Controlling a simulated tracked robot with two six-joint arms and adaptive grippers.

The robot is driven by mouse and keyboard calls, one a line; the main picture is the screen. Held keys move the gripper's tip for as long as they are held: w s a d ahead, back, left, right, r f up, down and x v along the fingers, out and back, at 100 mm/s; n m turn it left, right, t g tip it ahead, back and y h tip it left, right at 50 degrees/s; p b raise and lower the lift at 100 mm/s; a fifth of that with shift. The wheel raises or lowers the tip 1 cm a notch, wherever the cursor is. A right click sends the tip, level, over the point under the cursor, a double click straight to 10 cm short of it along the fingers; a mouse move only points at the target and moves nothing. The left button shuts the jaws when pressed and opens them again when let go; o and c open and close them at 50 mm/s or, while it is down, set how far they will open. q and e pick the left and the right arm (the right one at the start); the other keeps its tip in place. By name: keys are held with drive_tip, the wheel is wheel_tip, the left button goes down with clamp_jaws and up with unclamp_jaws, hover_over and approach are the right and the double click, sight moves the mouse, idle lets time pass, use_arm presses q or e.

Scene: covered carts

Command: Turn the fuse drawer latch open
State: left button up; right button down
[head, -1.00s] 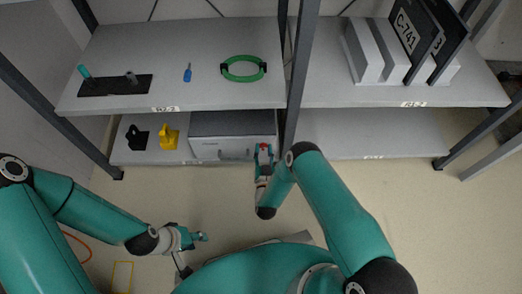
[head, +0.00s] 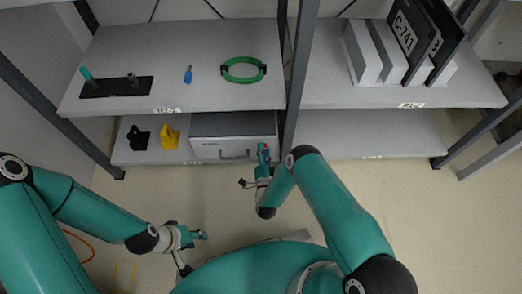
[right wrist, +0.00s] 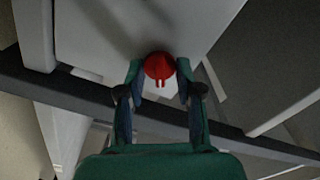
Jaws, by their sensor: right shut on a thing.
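The grey fuse drawer unit (head: 205,150) stands on the lower shelf, with a handle (head: 234,156) on its front. A round red latch knob (right wrist: 158,66) shows in the right wrist view, on a pale grey face. My right gripper (head: 264,153) is at the right end of the drawer front. In the right wrist view its fingers (right wrist: 159,75) are shut on the red knob, one on each side. My left gripper (head: 203,235) hangs low over the floor, away from the shelf; its jaw opening is too small to tell.
A black part (head: 137,138) and a yellow part (head: 170,138) stand left of the drawer unit. The upper shelf (head: 215,42) holds a green ring (head: 231,78) and a small blue item (head: 188,74). A dark upright post (head: 298,80) is close to my right gripper.

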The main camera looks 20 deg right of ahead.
drive_tip(key=m, duration=0.4)
drive_tip(key=shift+f+m, duration=0.1)
drive_tip(key=shift+m, duration=0.2)
drive_tip(key=shift+d, duration=0.1)
idle(0.4)
drive_tip(key=c, duration=0.8)
unclamp_jaws()
